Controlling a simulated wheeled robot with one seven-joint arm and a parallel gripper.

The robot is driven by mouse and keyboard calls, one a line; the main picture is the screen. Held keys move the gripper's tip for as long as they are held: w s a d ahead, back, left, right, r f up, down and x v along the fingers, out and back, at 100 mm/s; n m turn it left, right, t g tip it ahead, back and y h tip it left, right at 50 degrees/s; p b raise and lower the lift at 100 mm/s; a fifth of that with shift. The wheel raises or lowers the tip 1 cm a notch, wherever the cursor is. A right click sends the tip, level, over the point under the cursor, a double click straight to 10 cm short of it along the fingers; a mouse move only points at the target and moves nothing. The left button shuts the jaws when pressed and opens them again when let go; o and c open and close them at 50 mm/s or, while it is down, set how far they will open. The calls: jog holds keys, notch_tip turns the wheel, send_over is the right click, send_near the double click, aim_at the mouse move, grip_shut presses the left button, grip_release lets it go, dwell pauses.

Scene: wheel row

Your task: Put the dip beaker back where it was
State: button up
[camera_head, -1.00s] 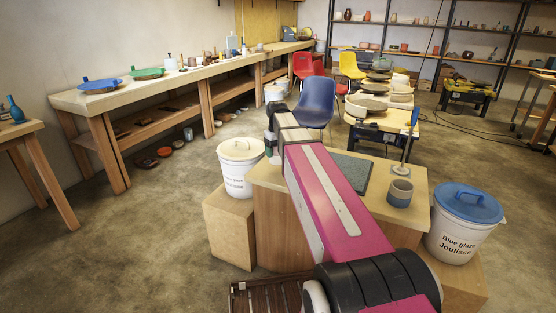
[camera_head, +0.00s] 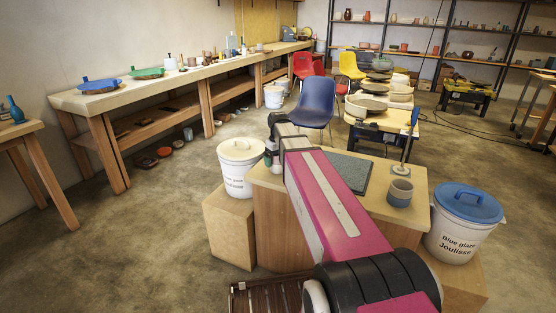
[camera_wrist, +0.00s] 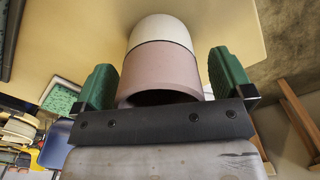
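The beaker (camera_wrist: 160,72), dusty pink with a white lower part, is between the two green fingers of my gripper (camera_wrist: 162,80) in the wrist view. Its dark mouth faces my palm and its white end points to a cream table top. Narrow gaps show between the beaker and both fingers, so my gripper looks open around it. Whether its base touches the table top is hard to tell.
A white lidded bucket (camera_head: 240,168) stands close left of my gripper. A blue-lidded bucket (camera_head: 464,225) stands at right. A blue chair (camera_head: 316,100) is behind.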

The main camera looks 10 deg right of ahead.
notch_tip(320, 180, up, 12)
jog(key=shift+r, duration=0.15)
dwell(0.7)
jog(key=shift+s, duration=0.1)
